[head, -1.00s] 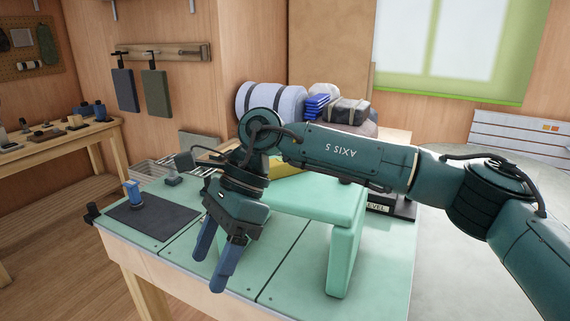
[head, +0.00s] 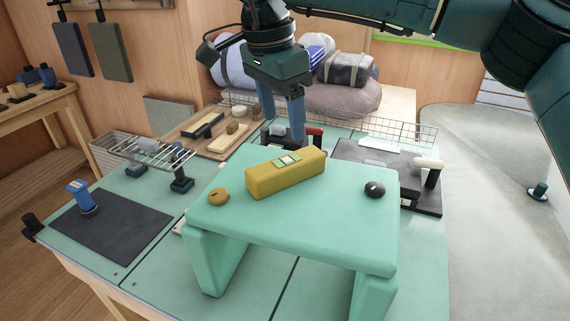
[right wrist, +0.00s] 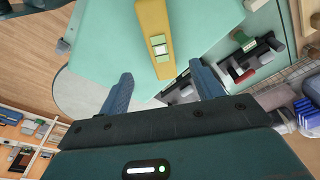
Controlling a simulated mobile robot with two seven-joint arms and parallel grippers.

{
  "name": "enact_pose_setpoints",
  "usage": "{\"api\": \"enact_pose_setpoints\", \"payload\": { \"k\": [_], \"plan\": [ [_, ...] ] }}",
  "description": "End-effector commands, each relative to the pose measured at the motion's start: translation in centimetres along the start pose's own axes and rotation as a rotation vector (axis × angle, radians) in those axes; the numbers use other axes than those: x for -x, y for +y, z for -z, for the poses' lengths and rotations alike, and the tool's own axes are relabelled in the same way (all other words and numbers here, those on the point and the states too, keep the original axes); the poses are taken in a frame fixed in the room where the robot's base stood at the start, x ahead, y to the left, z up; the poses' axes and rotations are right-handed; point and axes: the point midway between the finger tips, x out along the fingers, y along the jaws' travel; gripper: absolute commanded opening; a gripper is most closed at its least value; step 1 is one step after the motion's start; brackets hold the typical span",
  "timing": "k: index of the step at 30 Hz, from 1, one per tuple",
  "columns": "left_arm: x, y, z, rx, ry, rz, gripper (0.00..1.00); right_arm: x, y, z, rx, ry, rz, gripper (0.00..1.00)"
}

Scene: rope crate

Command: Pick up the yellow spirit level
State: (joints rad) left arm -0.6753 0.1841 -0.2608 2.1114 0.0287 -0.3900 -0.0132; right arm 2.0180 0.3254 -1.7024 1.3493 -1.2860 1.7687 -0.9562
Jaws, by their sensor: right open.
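The yellow spirit level (head: 286,178) lies on top of a mint-green stand (head: 310,217), with a pale green vial window on its upper face. My right gripper (head: 284,122) points down behind the level in the head view, its blue fingers apart. In the right wrist view, the level (right wrist: 153,28) lies ahead of the open fingers (right wrist: 162,88), between their lines and apart from them. Nothing is between the fingers. My left gripper is in neither view.
A round mustard-coloured object (head: 218,196) and a dark round knob (head: 375,189) sit on the stand on either side of the level. A wire rack (head: 150,152), a dark mat (head: 112,225) and a wooden tray (head: 190,142) lie on the bench around it.

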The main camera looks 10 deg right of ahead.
Motion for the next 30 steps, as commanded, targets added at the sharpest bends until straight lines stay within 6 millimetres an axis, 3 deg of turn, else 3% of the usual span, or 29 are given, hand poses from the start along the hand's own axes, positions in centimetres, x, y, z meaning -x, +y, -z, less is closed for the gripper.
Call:
{"api": "enact_pose_setpoints", "payload": {
  "k": [6,14,21,30],
  "plan": [
    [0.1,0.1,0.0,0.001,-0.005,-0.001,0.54,-3.9,0.0,0.0,-0.001,-0.001,-0.002,0.65],
    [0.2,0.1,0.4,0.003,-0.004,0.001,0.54,-5.8,0.0,-0.1,0.001,-0.001,-0.001,0.65],
    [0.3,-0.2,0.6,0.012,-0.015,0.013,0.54,-9.3,-0.1,-0.3,-0.002,-0.002,-0.001,0.65],
    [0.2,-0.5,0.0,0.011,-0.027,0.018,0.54,-10.3,-0.1,-0.4,-0.002,-0.002,0.001,0.65]
  ]
}}
